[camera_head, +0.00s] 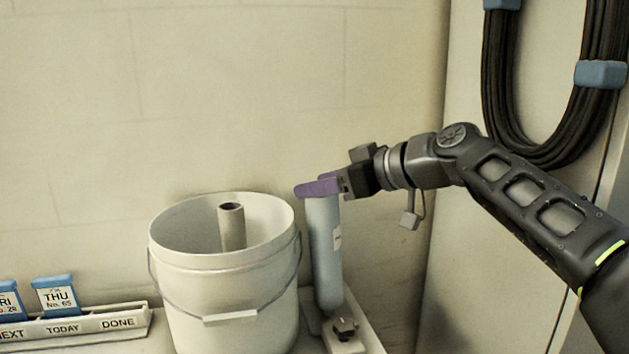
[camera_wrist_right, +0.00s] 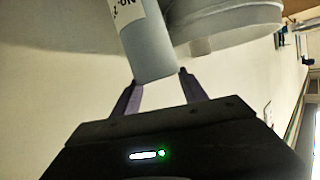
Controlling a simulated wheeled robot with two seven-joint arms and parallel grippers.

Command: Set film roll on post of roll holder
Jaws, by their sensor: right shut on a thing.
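The film roll (camera_head: 325,250) is a light blue-grey cylinder with a white label. It stands nearly upright, with a slight lean, just right of the bucket in the head view. My right gripper (camera_head: 318,187) has purple fingers and is shut on the roll's upper end. In the right wrist view the roll (camera_wrist_right: 150,50) sits between the fingers. The roll's lower end is at a pale base with a dark knob (camera_head: 345,326), which looks like the roll holder. No post shows, and I cannot tell whether the roll is around one. My left gripper is not in view.
A white bucket (camera_head: 228,300) with a wire handle stands close left of the roll, with a grey tube (camera_head: 231,226) upright inside. A card rack (camera_head: 90,328) with blue day cards (camera_head: 57,296) is at the lower left. Black cables (camera_head: 500,110) hang at the right.

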